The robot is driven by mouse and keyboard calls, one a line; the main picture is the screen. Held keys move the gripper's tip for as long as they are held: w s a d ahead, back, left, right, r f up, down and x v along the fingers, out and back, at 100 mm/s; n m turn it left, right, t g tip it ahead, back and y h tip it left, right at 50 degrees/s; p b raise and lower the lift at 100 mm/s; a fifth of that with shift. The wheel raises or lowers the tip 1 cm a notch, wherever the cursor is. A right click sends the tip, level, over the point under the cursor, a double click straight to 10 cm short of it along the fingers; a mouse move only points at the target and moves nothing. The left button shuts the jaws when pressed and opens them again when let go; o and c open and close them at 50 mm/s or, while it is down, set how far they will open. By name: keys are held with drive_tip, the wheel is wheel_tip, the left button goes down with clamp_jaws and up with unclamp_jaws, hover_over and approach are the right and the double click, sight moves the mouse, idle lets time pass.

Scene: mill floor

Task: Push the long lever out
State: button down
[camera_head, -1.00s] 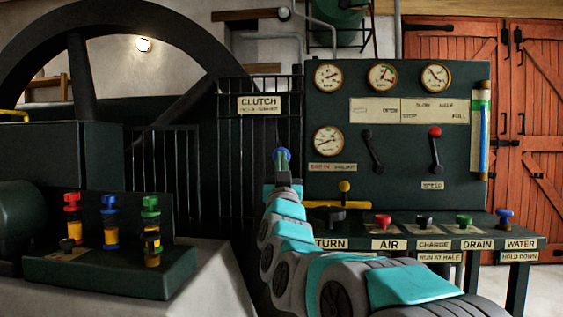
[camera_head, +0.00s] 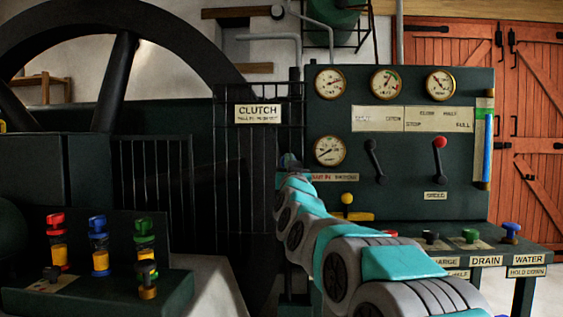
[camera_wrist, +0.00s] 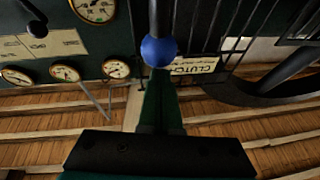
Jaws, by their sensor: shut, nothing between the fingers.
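The long lever shows in the wrist view as a dark rod with a blue ball knob (camera_wrist: 158,51) at its end. The rod runs to the picture's top edge. My gripper (camera_wrist: 158,80) is shut and empty, and its fingers end at the knob in that picture; I cannot tell whether they touch it. In the head view my arm reaches forward to the dark gripper end (camera_head: 290,162), left of the gauge panel. The knob is not visible there. The CLUTCH sign (camera_head: 258,114) hangs on the railing up and left of the gripper.
The green gauge panel (camera_head: 402,90) has two short levers, one with a red knob (camera_head: 439,143). A yellow knob (camera_head: 347,199) and a bench with colored knobs (camera_head: 470,236) are right of my arm. Oil bottles (camera_head: 99,245) stand lower left. Dark railings (camera_head: 160,180) and a large wheel (camera_head: 115,80) are behind.

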drive_tip(key=w, duration=0.3)
drive_tip(key=w+p, duration=0.1)
drive_tip(key=w, duration=0.3)
drive_tip(key=shift+w+d+r, duration=0.1)
drive_tip(key=shift+w+d, duration=0.05)
drive_tip(key=shift+d, duration=0.05)
drive_tip(key=shift+w, duration=0.45)
drive_tip(key=shift+f, duration=0.3)
drive_tip(key=shift+d, duration=0.1)
drive_tip(key=s+r, duration=0.2)
drive_tip(key=s, duration=0.1)
drive_tip(key=s+r, duration=0.1)
drive_tip(key=shift+s+d, duration=0.2)
drive_tip(key=shift+s, duration=0.05)
drive_tip(key=r+b+v, duration=0.1)
drive_tip(key=v, duration=0.7)
drive_tip(key=shift+s+r, duration=0.25)
drive_tip(key=shift+s, duration=0.5)
drive_tip(key=shift+d, duration=0.1)
